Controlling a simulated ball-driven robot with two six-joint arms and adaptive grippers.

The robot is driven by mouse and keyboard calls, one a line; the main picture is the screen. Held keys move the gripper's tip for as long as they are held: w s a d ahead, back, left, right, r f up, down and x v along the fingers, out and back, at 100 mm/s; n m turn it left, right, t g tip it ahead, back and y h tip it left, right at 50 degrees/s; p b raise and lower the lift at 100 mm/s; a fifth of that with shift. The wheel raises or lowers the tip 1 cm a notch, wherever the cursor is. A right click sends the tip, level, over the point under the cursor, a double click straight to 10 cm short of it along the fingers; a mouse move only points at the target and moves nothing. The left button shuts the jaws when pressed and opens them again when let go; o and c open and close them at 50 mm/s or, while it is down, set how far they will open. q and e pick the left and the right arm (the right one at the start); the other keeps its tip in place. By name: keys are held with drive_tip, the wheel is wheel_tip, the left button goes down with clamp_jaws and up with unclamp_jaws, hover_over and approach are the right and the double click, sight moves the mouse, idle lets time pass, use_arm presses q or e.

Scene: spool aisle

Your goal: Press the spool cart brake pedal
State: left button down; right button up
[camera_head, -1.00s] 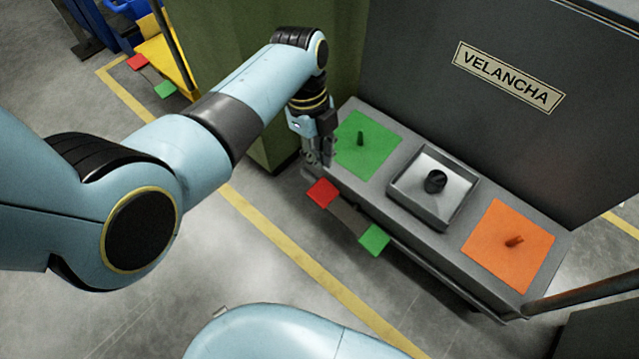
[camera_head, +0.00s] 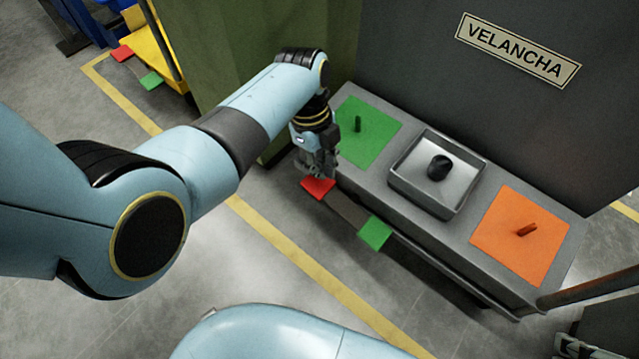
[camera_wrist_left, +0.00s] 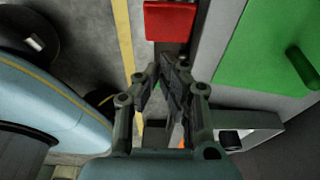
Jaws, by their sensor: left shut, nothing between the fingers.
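The spool cart (camera_head: 400,222) is a long grey cart standing in front of a dark panel. A red pedal (camera_head: 318,188) and a green pedal (camera_head: 374,233) stick out low from its near side, joined by a bar. My left gripper (camera_head: 318,172) is shut and empty, pointing down just behind the red pedal in the head view; I cannot tell whether it touches it. In the left wrist view the red pedal (camera_wrist_left: 171,20) lies beyond the fingertips (camera_wrist_left: 170,62), apart from them in the picture. My right gripper is out of view.
The cart top carries a green plate (camera_head: 366,130) with a peg, a grey tray (camera_head: 437,205) with a dark knob and an orange plate (camera_head: 520,236) with a peg. Another, yellow cart (camera_head: 160,58) with similar pedals stands at the far left. Floor with a yellow line (camera_head: 290,257) lies in front.

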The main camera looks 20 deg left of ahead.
sight(311, 180)
use_arm(q)
wheel_tip(311, 180, down, 3)
drive_tip(key=shift+f+b, duration=0.2)
drive_tip(key=shift+b, duration=0.9)
drive_tip(key=shift+w+a+f+b, duration=0.1)
drive_tip(key=shift+a+f+b, duration=0.2)
drive_tip(key=shift+f+b, duration=0.5)
drive_tip(key=shift+f, duration=0.15)
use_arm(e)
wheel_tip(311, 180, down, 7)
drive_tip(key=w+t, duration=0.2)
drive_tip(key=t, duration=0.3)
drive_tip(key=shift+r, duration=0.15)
use_arm(q)
drive_tip(key=shift+w, duration=0.1)
drive_tip(key=shift+a, duration=0.15)
